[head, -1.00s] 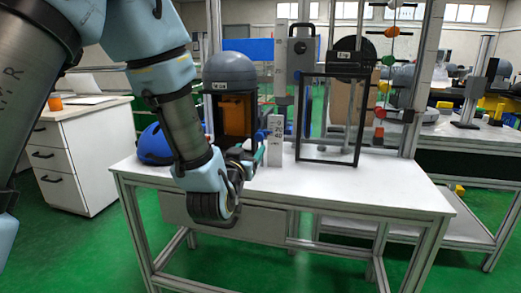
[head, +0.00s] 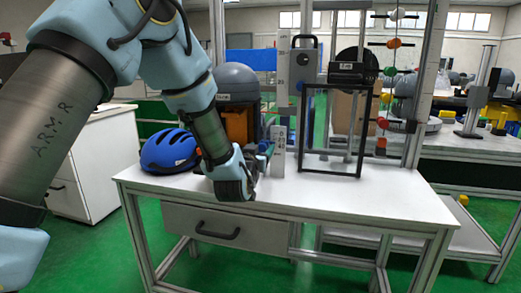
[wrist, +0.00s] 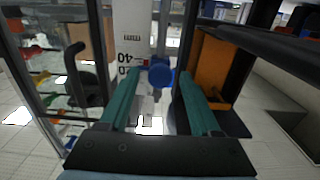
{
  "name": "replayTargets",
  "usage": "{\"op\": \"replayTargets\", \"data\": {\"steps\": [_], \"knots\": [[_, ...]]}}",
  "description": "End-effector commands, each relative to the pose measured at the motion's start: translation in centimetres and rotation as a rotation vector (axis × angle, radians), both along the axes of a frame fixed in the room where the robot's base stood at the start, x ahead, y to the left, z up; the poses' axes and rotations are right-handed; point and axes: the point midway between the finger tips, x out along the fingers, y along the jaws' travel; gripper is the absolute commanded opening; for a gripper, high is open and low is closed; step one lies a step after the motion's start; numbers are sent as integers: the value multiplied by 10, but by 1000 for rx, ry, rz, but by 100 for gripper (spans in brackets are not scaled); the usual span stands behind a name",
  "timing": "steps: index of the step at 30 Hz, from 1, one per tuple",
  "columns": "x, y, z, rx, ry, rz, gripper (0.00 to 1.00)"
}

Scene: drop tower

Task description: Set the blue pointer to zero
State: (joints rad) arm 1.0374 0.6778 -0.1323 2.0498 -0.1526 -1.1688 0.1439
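The blue pointer (wrist: 161,74) shows in the wrist view as a round blue knob in front of a white scale (wrist: 131,35). The scale carries a 40 mark and, lower and partly hidden, what looks like 20; no zero mark is readable. My gripper (wrist: 160,82) is open, its two teal fingers on either side of the knob, with a narrow gap at each side. In the head view my gripper (head: 266,150) is at the left side of the white scale post (head: 277,152), above the table, and its fingers hide the pointer there.
A black frame (head: 331,130) stands right of the scale on the white table (head: 350,197). A blue helmet (head: 170,151) lies at the table's left end. A grey dome (head: 237,82) over an orange panel stands behind my wrist. The table's front right is clear.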

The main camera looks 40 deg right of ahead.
Motion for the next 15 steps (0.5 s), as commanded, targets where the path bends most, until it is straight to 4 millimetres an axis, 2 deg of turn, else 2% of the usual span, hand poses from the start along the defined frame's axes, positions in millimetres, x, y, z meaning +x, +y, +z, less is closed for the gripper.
{"op": "replayTargets", "data": {"steps": [2, 15], "knots": [[0, 0, 0, 0, 0, 0, 54], [0, 0, 0, 0, 0, 0, 4]]}}
